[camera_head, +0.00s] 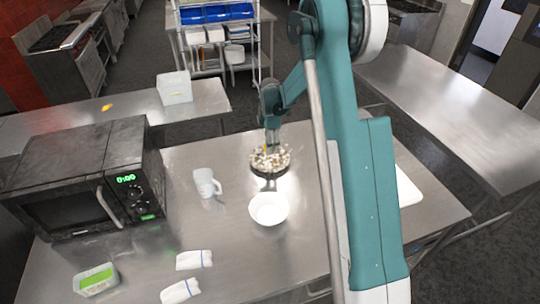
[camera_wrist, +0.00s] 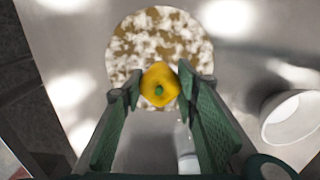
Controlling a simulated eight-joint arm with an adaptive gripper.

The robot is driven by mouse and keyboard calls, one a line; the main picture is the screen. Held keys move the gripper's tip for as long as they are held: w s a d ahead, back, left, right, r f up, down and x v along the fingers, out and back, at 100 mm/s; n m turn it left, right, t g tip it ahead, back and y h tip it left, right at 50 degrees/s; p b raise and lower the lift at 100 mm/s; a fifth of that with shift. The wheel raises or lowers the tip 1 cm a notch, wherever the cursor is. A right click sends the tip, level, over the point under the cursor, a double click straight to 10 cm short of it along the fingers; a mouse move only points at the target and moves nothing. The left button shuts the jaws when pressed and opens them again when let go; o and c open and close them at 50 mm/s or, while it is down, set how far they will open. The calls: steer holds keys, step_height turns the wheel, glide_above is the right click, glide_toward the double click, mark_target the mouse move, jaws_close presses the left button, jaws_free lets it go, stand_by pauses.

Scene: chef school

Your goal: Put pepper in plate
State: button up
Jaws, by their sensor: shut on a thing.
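The yellow pepper (camera_wrist: 160,86) with a green stem is between the fingertips of my gripper (camera_wrist: 158,90) in the wrist view, and the gripper is shut on it. The round plate (camera_wrist: 160,32), mottled brown and white, lies beyond the pepper in that view, partly covered by it. In the head view my gripper (camera_head: 270,132) is over the plate (camera_head: 270,166), towards its far side, and only a little yellow shows there. I cannot tell how high the pepper is above the plate.
A white bowl (camera_head: 268,209) stands just in front of the plate, with a white mug (camera_head: 206,184) to the left. A black microwave (camera_head: 85,180) fills the table's left side. Folded cloths (camera_head: 194,260) and a green-filled container (camera_head: 96,280) lie at the front left.

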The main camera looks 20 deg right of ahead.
steer(key=shift+f, duration=0.9)
steer(key=shift+f, duration=1.9)
steer(key=shift+f, duration=0.2)
steer(key=o, duration=0.9)
steer(key=shift+r, duration=0.25)
step_height(320, 180, up, 12)
steer(key=shift+f, duration=0.1)
